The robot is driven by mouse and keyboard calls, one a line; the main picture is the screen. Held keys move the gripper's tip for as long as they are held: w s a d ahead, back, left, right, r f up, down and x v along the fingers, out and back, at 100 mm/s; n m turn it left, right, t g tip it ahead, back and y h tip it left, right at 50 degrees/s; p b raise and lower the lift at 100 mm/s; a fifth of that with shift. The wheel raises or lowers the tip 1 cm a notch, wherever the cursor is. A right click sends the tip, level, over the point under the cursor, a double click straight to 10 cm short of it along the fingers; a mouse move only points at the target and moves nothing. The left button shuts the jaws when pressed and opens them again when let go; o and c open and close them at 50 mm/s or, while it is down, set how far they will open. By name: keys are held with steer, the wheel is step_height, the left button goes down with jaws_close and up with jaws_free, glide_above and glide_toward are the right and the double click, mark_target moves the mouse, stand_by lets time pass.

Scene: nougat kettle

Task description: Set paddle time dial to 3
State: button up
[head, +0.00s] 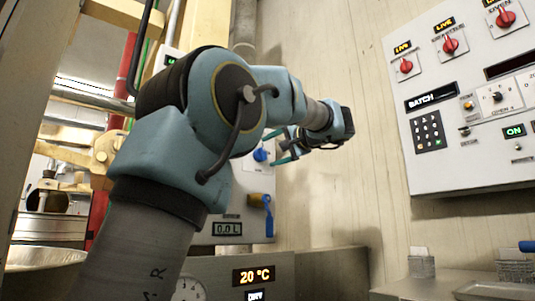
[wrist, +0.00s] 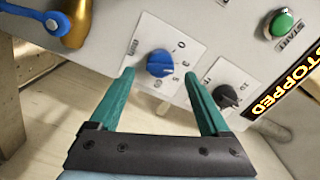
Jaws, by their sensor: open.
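My gripper (wrist: 159,73) is open and empty, its two teal fingers spread towards a pale control panel. A blue dial (wrist: 160,63) on a white scale plate shows between the fingertips in the wrist view, apart from them as far as I can tell. A black dial (wrist: 226,96) on a second plate sits just right of the right fingertip. The dial names and exact settings are too small to read, so I cannot tell which is paddle time. In the head view, my gripper (head: 286,150) is beside the blue dial (head: 260,155), partly covering that panel.
A brass valve with a blue lever (wrist: 75,22) sits left of the dials. A green START button (wrist: 282,23) and a STOPPED sign (wrist: 275,92) are at right. In the head view, a panel with red switches (head: 450,45) hangs on the right wall.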

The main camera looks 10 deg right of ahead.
steer(key=v, duration=0.7)
steer(key=shift+s+d, duration=0.2)
steer(key=shift+s, duration=0.1)
